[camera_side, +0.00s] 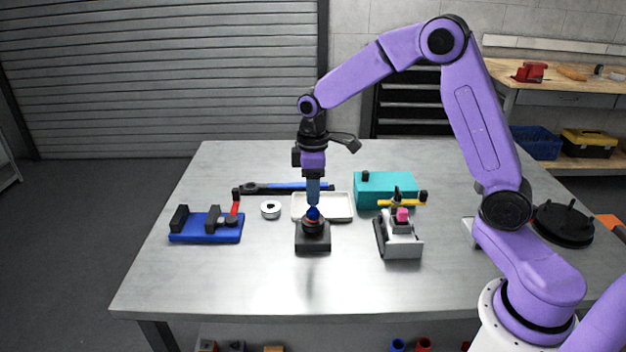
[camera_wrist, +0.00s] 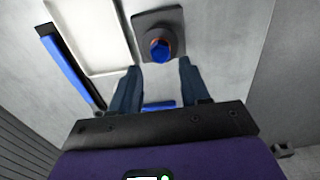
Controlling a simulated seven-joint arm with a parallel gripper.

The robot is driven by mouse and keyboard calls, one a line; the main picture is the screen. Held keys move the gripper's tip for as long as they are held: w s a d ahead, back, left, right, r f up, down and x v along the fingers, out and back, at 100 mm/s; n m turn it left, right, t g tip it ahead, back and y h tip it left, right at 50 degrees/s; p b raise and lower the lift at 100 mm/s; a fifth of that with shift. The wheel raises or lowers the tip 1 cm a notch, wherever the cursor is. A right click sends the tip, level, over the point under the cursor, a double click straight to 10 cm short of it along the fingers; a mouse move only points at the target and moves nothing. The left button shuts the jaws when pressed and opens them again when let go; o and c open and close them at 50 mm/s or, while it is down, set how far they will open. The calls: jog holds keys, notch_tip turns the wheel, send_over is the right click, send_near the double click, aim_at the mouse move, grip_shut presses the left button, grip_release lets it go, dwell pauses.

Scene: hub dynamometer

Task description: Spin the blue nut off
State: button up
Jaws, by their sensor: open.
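The blue nut (camera_side: 313,213) sits on top of a dark hub on a square dark base (camera_side: 313,246), near the middle of the table. In the wrist view the nut (camera_wrist: 161,50) shows from above, with an orange-red ring around its lower edge. My gripper (camera_side: 313,200) points straight down just above the nut in the side view. In the wrist view its two fingers (camera_wrist: 160,66) are apart, with the nut framed between and just beyond their tips. Nothing is held. Whether a fingertip touches the nut cannot be told.
A white tray (camera_side: 343,217) lies behind the hub, with a blue-and-black bar tool (camera_side: 285,187) behind it. A blue fixture (camera_side: 225,236) and white ring (camera_side: 270,209) stand left. A teal box (camera_side: 385,189) and grey device (camera_side: 405,247) stand right. The table's front is clear.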

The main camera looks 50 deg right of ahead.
aim_at(313, 209)
jog(key=shift+f, duration=2.75)
grip_shut()
jog(key=n, duration=1.2)
jog(key=shift+r, duration=0.1)
jog(key=n, duration=0.5)
jog(key=shift+n, duration=0.3)
jog(key=n, duration=0.6)
jog(key=shift+r, duration=0.1)
